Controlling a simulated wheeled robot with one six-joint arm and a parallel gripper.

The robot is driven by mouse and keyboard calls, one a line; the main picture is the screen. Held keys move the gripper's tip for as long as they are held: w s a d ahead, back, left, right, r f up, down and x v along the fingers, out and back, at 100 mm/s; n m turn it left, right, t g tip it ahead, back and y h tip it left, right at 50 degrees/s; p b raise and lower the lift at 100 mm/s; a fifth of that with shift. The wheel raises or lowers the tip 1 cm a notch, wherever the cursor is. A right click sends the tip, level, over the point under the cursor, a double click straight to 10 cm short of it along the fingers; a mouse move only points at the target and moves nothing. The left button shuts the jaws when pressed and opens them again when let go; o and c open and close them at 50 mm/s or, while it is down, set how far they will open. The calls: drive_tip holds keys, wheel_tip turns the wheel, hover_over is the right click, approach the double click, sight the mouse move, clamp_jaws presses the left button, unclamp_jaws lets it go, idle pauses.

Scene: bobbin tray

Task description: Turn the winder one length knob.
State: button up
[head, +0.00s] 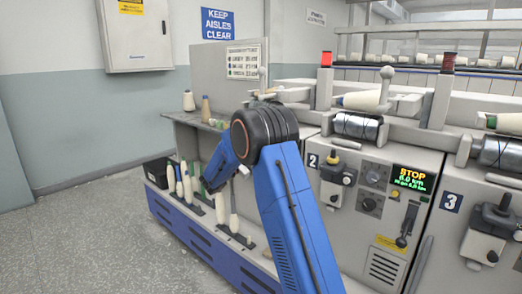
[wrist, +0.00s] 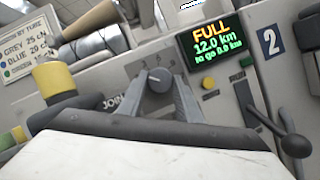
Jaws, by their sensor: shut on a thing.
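The length knob (wrist: 158,80) of winder one is a grey round dial with a pale pointer line, with small marks on the panel around its top. In the wrist view my gripper (wrist: 160,88) has its two grey fingers closed on either side of the knob, shut on it. The winder one display (wrist: 212,44) reads FULL, 12.0 km, to go 0.0 km. In the head view my blue arm hides the winder one panel and the knob.
A black-handled lever (wrist: 290,143) stands right of the knob, and a yellow-capped part (wrist: 55,78) stands left. Winder two's display (head: 411,179) reads STOP. Bobbins (head: 187,185) stand on the left machine end. The grey floor (head: 80,240) at left is clear.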

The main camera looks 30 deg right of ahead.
drive_tip(key=shift+s+d+f+n+t+y, duration=0.1)
drive_tip(key=shift+n+t+y, duration=0.25)
drive_tip(key=shift+n+t, duration=1.5)
drive_tip(key=shift+s+a+r+n+t+y, duration=0.1)
drive_tip(key=shift+n+t+y, duration=0.35)
drive_tip(key=shift+n, duration=2.55)
drive_tip(key=shift+s+d+f+n+t+y, duration=0.1)
drive_tip(key=shift+n+t+y, duration=0.1)
drive_tip(key=shift+n+t, duration=1.75)
drive_tip(key=shift+n+g, duration=0.35)
drive_tip(key=shift+n, duration=0.45)
drive_tip(key=o, duration=1)
drive_tip(key=shift+o, duration=0.2)
drive_tip(key=v, duration=1.7)
drive_tip(key=shift+a, duration=0.25)
drive_tip(key=shift+s, duration=0.1)
